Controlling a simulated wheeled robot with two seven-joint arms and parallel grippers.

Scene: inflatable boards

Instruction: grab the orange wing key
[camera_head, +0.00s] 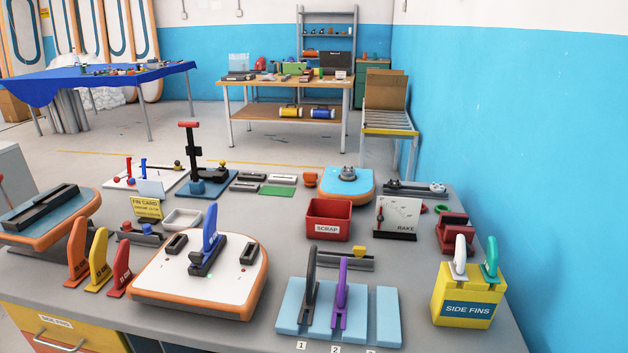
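A small orange piece (310,179) lies on the grey workbench (268,322), just left of a small blue board with an orange rim (347,184). It is the only small loose orange item I see; it is too small to tell whether it has a wing key's shape. The small board carries a grey valve-like fitting (347,172). Neither of my grippers shows in the head view.
A red SCRAP bin (328,221) stands in front of the orange piece. Grey and green strips (277,191) lie to its left. Nearer are a white board with a blue fin (205,270), a light blue slotted rack (385,312) and a yellow SIDE FINS box (468,294).

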